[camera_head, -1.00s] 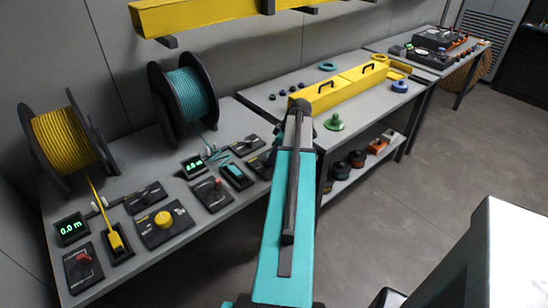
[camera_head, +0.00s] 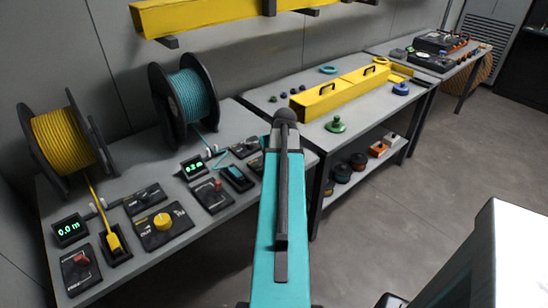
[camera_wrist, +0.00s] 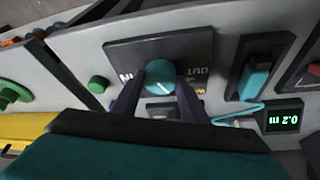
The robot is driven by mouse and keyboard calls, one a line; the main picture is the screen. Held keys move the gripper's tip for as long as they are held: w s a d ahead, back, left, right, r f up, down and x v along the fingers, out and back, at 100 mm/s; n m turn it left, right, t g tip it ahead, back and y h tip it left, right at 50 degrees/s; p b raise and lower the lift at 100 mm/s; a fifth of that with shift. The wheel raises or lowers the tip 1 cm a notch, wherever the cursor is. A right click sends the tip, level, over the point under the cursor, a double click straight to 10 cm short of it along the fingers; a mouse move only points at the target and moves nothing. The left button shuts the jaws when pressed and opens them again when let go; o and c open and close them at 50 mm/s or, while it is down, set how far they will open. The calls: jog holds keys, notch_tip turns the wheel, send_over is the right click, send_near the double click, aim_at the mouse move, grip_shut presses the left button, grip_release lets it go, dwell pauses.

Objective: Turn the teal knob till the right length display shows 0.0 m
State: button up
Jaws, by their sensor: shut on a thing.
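The teal knob (camera_wrist: 160,79) sits on a dark panel with in and out lettering and shows upside down in the wrist view. My gripper (camera_wrist: 159,86) is shut on it, with one dark finger at each side. A white mark shows on the knob's face. The right length display (camera_head: 194,166) is lit green and reads about 0.2 m; it also shows at the right of the wrist view (camera_wrist: 284,119). In the head view my arm hides the knob and my fingertips.
A teal spool (camera_head: 186,95) and a yellow spool (camera_head: 62,140) stand at the back. The left display (camera_head: 70,229) reads 0.0 m. A long yellow box (camera_head: 340,90) stands right of my arm.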

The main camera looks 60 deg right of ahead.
jog(key=shift+w+a+m+g+h, duration=0.1)
jog(key=shift+m+g+h, duration=0.3)
jog(key=shift+m, duration=0.9)
jog(key=shift+w+m+g+h, duration=0.1)
jog(key=shift+m+g+h, duration=0.25)
jog(key=shift+m, duration=0.95)
jog(key=o, duration=1.1)
jog(key=shift+r, duration=0.1)
jog(key=shift+b+v, duration=0.7)
jog(key=shift+v, duration=6.15)
